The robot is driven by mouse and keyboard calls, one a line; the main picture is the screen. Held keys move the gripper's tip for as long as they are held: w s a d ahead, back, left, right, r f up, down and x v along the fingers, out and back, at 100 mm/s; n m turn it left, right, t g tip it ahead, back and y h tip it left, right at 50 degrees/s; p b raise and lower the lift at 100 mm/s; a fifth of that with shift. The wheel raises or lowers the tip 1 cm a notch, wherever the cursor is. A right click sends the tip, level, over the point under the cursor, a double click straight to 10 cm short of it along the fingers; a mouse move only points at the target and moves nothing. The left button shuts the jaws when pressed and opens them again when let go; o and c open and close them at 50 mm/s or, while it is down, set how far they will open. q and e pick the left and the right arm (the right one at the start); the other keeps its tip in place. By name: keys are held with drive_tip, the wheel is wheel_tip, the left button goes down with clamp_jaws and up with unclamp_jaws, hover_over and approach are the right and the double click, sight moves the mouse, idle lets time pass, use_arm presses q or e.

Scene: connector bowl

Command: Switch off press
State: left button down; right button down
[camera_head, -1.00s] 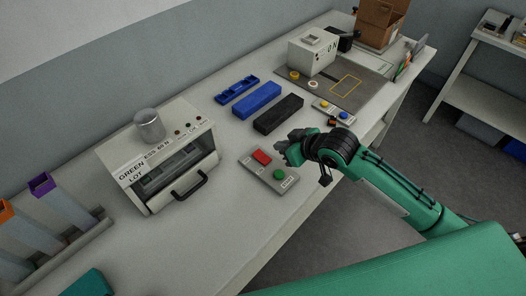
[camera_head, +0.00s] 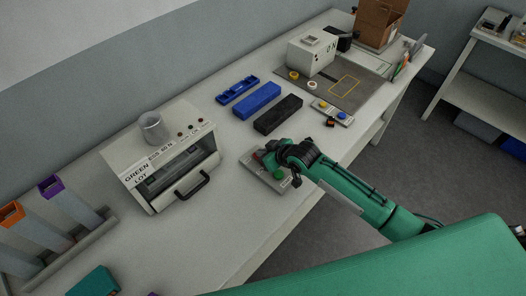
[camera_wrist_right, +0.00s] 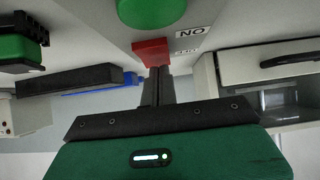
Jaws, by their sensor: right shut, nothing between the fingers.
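The grey button box (camera_head: 258,178) lies flat on the bench in front of the white press-like machine (camera_head: 178,142). It has a red button (camera_head: 256,156) and a green button (camera_head: 279,174). My right gripper (camera_head: 267,154) is over the box at the red button and partly hides it. In the right wrist view the shut, empty fingers (camera_wrist_right: 157,85) point at the red button (camera_wrist_right: 152,51), their tips at or very near it; I cannot tell if they touch or press it. The green button (camera_wrist_right: 148,10) is beside them. My left gripper is not in view.
The machine carries a metal cylinder (camera_head: 152,128) and has a black front handle (camera_head: 193,187). Blue (camera_head: 255,98) and black (camera_head: 278,114) blocks lie behind the box. A small two-button panel (camera_head: 331,112) is to the right.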

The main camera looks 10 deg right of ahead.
drive_tip(key=shift+r+p, duration=0.1)
drive_tip(key=shift+p, duration=0.3)
drive_tip(key=shift+f, duration=0.25)
drive_tip(key=shift+w, duration=0.1)
drive_tip(key=shift+w+a, duration=0.1)
drive_tip(key=shift+a, duration=0.05)
drive_tip(key=shift+w+a+r, duration=0.15)
drive_tip(key=shift+w+a, duration=0.2)
drive_tip(key=shift+w, duration=0.2)
drive_tip(key=shift+r, duration=0.1)
